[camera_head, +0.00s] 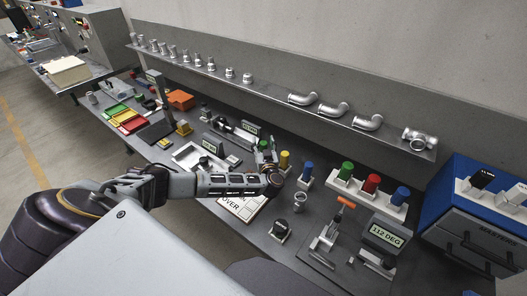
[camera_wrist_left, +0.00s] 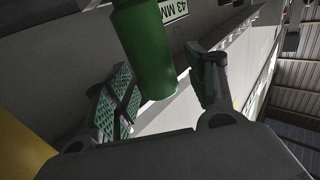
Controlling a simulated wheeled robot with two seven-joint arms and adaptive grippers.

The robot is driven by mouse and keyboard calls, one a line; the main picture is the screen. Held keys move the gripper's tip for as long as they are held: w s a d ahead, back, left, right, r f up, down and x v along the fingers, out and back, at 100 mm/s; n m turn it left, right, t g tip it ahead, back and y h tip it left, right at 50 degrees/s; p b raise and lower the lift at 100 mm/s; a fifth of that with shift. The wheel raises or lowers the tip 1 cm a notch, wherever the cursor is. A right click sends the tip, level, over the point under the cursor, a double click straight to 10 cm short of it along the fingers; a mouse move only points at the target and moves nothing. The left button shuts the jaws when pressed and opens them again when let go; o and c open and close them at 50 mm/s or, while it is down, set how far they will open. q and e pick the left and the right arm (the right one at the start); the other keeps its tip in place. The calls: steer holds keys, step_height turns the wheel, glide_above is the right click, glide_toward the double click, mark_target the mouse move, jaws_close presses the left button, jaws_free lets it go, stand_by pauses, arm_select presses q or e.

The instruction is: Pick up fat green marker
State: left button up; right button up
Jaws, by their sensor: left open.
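A green marker (camera_wrist_left: 148,48) stands between the two open fingers of my left gripper (camera_wrist_left: 166,88) in the left wrist view; I cannot tell if either finger touches it. In the head view my left gripper (camera_head: 266,158) is at the bench row beside a yellow marker (camera_head: 284,159), and its fingers partly hide the green marker (camera_head: 263,145). A blue marker (camera_head: 307,170) stands farther right. Another thick green cylinder (camera_head: 346,170) stands in a white rack with a red one (camera_head: 371,183) and a blue one (camera_head: 401,194). My right gripper is out of view.
A metal cup (camera_head: 300,201) and a black-knobbed block (camera_head: 280,230) stand in front of the row. An orange-handled clamp (camera_head: 345,203) and a "112 DEG" display (camera_head: 386,236) are to the right. A shelf of metal castings (camera_head: 333,109) runs behind, above the bench.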

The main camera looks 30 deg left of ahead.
arm_select(q)
steer(key=c, duration=1.1)
steer(key=shift+r, duration=0.15)
steer(key=shift+c, duration=0.2)
steer(key=shift+r+p, duration=0.3)
steer(key=shift+r, duration=4.6)
